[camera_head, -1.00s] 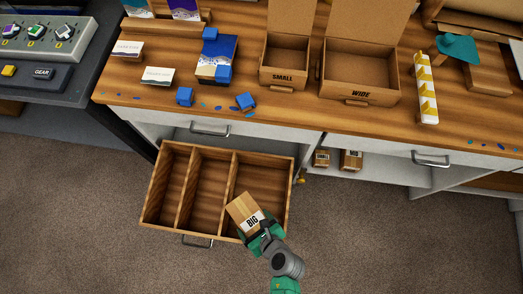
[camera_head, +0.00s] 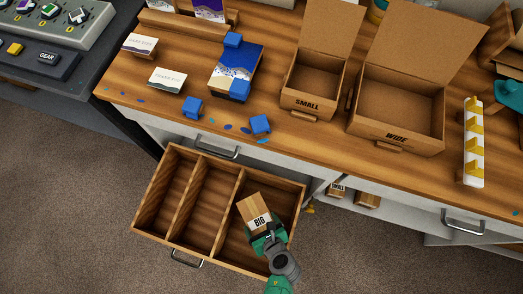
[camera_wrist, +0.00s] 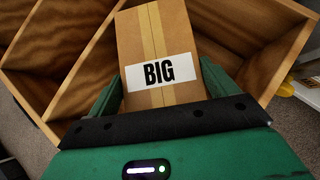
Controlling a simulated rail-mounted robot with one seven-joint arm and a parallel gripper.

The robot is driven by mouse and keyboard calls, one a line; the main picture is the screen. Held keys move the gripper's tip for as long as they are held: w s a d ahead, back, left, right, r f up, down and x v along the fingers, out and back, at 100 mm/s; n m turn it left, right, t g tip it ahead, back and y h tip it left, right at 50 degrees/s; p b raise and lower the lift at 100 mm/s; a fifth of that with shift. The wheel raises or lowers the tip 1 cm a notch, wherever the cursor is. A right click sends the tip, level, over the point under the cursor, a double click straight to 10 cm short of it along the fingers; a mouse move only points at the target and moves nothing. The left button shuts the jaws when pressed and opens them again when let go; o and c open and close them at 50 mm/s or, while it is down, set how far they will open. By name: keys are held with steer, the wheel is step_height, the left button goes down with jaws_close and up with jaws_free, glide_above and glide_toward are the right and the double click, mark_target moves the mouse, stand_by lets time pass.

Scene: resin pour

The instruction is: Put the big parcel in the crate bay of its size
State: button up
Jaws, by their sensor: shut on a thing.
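The big parcel (camera_head: 257,212) is a brown carton with a tape strip and a white BIG label. My gripper (camera_head: 268,236) is shut on it, with green fingers on both sides of the parcel (camera_wrist: 158,60) in the wrist view. The wooden crate (camera_head: 152,236) is a pulled-out drawer with three bays side by side. The right bay (camera_head: 232,248) looks the widest. The parcel is over this right bay, tilted; I cannot tell whether it touches the floor of the bay. No size marks show on the bays.
Two small parcels (camera_head: 367,200) sit on a shelf under the counter, right of the crate. On the counter (camera_head: 330,155) stand open boxes marked SMALL (camera_head: 307,104) and WIDE (camera_head: 397,136). The left bay (camera_head: 165,195) and middle bay (camera_head: 205,210) are empty.

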step_height(320, 180, down, 8)
steer(key=b, duration=0.4)
steer(key=shift+w+r, duration=0.1)
steer(key=shift+r, duration=0.3)
steer(key=o, duration=1.9)
steer(key=p+v, duration=0.6)
steer(key=v, duration=0.6)
